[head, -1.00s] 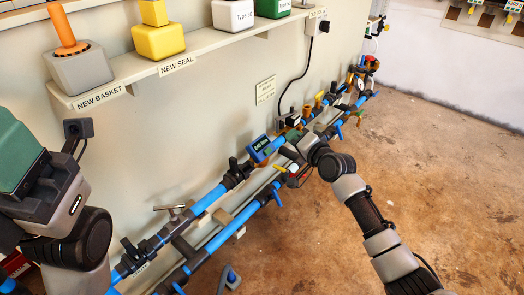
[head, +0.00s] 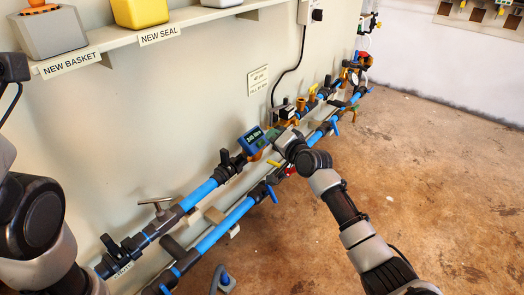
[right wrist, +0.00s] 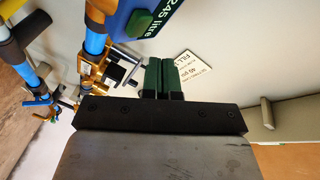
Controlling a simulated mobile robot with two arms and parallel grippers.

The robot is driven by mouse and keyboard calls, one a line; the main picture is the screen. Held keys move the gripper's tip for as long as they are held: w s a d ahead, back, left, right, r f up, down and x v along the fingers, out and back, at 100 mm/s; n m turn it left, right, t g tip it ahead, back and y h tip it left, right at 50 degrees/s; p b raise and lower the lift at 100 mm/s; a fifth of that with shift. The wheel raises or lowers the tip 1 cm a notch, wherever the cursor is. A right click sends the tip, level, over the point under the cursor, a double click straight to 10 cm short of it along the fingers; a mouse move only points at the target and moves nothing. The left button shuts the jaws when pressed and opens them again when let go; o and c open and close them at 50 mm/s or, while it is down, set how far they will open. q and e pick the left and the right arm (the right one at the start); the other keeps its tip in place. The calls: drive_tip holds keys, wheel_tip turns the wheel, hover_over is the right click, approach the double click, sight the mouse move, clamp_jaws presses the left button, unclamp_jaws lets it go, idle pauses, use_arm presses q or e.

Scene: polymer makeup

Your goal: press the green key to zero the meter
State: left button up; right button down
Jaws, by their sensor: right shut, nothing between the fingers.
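The meter (head: 253,140) is a blue box with a green display, mounted on the upper blue pipe by the wall. My right gripper (head: 277,136) is just right of the meter. Its green fingers (right wrist: 161,62) are shut and empty, a little below the meter in that picture; contact with the key is not visible. My left arm shows at the left edge, its gripper out of frame.
Two blue pipes (head: 228,222) with valves and fittings run along the wall. A black cable (head: 303,55) and a small sign (head: 258,81) are on the wall. The floor (head: 430,180) at right is clear.

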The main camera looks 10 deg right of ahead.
drive_tip(key=shift+w+a+f, duration=0.3)
drive_tip(key=shift+w+f, duration=0.05)
drive_tip(key=shift+f, duration=0.1)
idle(1.8)
drive_tip(key=shift+w+a+f+b, duration=0.2)
drive_tip(key=shift+f+b, duration=0.1)
drive_tip(key=shift+b, duration=0.1)
drive_tip(key=shift+w+a+f+b, duration=0.15)
drive_tip(key=shift+w+f+b, duration=0.1)
drive_tip(key=shift+f+b, duration=0.15)
idle(0.6)
idle(0.3)
drive_tip(key=shift+s+d+r+p, duration=0.15)
drive_tip(key=shift+s+r+p, duration=0.15)
drive_tip(key=shift+p, duration=0.25)
drive_tip(key=shift+s+d+r+p, duration=0.15)
drive_tip(key=shift+r+p, duration=0.25)
drive_tip(key=shift+p, duration=0.1)
